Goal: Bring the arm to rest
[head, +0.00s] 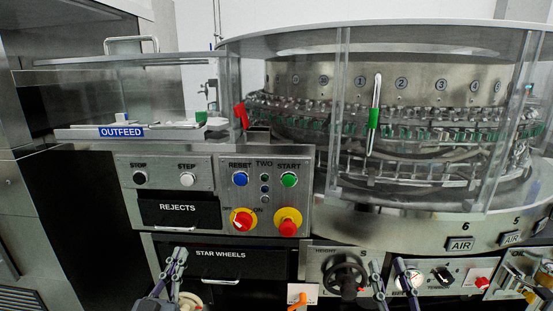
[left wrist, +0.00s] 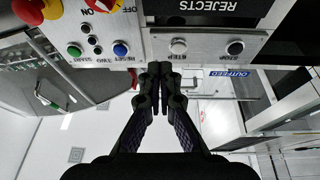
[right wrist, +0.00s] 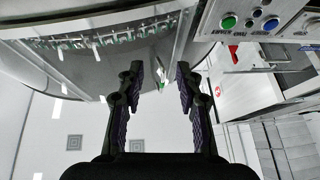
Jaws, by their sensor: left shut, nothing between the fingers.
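My left gripper (head: 177,254) is low in front of the washer's STAR WHEELS drawer (head: 230,268). In the left wrist view its dark fingers (left wrist: 160,70) meet and hold nothing. My right gripper (head: 387,263) is in front of the lower panel, between the black handwheel (head: 345,278) and the gauge (head: 408,279). In the right wrist view its fingers (right wrist: 157,70) stand apart with nothing between them. Both grippers point towards the machine. I cannot tell their exact distance from the panels.
The control panel has a blue RESET button (head: 240,179), a green START button (head: 289,180) and red knobs on yellow bases (head: 288,227). The REJECTS drawer (head: 178,214) looks shut. An orange handle (head: 298,300) sits low between my grippers.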

